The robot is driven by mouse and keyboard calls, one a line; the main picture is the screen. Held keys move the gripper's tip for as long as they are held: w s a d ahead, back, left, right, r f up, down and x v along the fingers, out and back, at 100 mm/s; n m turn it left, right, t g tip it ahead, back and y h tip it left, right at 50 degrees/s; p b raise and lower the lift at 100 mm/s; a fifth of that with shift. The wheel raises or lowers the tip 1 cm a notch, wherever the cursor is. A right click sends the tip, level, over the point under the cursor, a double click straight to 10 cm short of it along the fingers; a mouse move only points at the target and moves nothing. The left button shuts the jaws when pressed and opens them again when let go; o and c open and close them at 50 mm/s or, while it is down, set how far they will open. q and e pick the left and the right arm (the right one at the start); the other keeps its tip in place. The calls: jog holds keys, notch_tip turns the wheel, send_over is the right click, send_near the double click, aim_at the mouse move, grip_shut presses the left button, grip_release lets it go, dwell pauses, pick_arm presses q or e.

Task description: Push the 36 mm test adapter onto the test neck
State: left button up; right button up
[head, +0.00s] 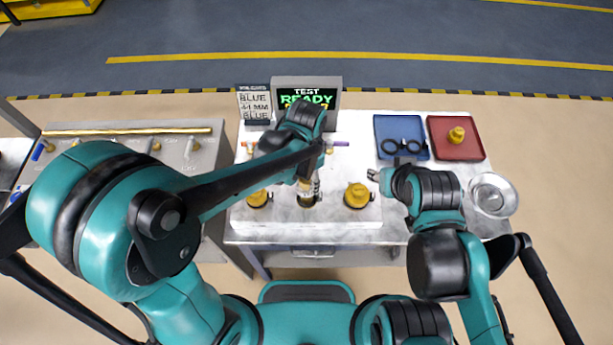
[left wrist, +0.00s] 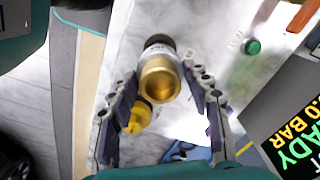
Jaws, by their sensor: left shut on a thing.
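My left gripper (head: 308,172) reaches over the middle of the white bench. In the left wrist view its two fingers (left wrist: 162,104) stand on either side of a brass cylinder (left wrist: 160,78), shut on it. I take it for the test adapter. Its brass end faces the camera; a pale band and a dark part show behind. In the head view a banded, dark-bottomed piece (head: 308,191) shows below the gripper, between two yellow fittings. I cannot tell neck from adapter there, or whether they touch. My right gripper (head: 374,175) is right of the yellow fittings, its fingers too small to judge.
Yellow fittings stand left (head: 258,198) and right (head: 357,196). Behind is a display (head: 307,82) reading TEST READY, beside a label card (head: 254,104).

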aim_at(306, 189)
pick_arm(q)
jog(key=shift+f+b, duration=0.85)
jog(key=shift+f, duration=0.5)
jog(key=shift+f+b, duration=1.65)
jog(key=shift+b, duration=0.05)
dwell(0.6)
jog(key=o, duration=1.3)
notch_tip(306, 189, up, 12)
jog(key=shift+r, duration=0.1)
